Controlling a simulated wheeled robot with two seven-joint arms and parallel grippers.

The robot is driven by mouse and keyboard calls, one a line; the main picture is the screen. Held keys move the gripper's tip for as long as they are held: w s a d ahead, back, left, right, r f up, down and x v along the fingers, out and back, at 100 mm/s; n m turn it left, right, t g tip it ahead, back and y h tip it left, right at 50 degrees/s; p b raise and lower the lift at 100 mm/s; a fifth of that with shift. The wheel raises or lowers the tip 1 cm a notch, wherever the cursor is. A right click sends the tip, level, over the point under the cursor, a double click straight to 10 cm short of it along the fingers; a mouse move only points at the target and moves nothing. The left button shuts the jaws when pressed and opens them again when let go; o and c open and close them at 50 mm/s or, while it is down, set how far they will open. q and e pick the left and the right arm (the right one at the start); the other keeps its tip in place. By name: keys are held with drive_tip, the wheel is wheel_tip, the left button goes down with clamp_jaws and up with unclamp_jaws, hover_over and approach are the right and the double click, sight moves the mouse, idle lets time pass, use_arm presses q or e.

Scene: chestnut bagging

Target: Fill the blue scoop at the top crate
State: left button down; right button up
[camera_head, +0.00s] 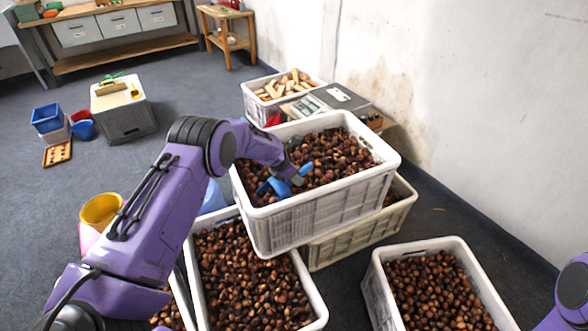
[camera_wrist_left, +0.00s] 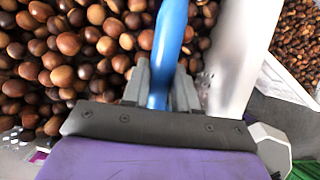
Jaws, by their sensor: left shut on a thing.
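The top crate (camera_head: 325,208) is white and full of brown chestnuts (camera_head: 335,155). It sits stacked on another crate beside the wall. My left gripper (camera_head: 293,177) is at the near-left part of the top crate, just above the chestnuts. It is shut on the handle of the blue scoop (camera_head: 278,187). The scoop lies low at the chestnuts near the crate's left wall; its load cannot be made out. In the left wrist view the blue handle (camera_wrist_left: 170,40) runs up from between the fingers (camera_wrist_left: 162,85), with chestnuts (camera_wrist_left: 70,50) beyond it. My right gripper is out of view.
A lower crate of chestnuts (camera_head: 214,306) stands at the near left, another (camera_head: 378,300) at the near right. A crate of wooden pieces (camera_head: 256,106) stands behind. A yellow bucket (camera_head: 100,210) is left of my arm. The wall (camera_head: 480,110) bounds the right side.

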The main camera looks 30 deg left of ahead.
sight(304, 168)
use_arm(q)
drive_tip(key=shift+w+d+r+g+y+b, duration=0.2)
drive_tip(key=shift+w+d+g+y+b, duration=0.1)
drive_tip(key=shift+g, duration=0.1)
drive_tip(key=shift+w+r+g, duration=0.25)
drive_tip(key=shift+g, duration=0.05)
drive_tip(key=shift+g+y, duration=0.6)
drive_tip(key=shift+g, duration=0.3)
drive_tip(key=r+b, duration=0.1)
drive_tip(key=w+r+b, duration=0.1)
drive_tip(key=d+r+b, duration=0.1)
drive_tip(key=r+b, duration=0.1)
drive_tip(key=shift+w, duration=0.35)
drive_tip(key=shift+r, duration=0.55)
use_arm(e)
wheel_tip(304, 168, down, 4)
use_arm(q)
drive_tip(key=shift+r, duration=0.1)
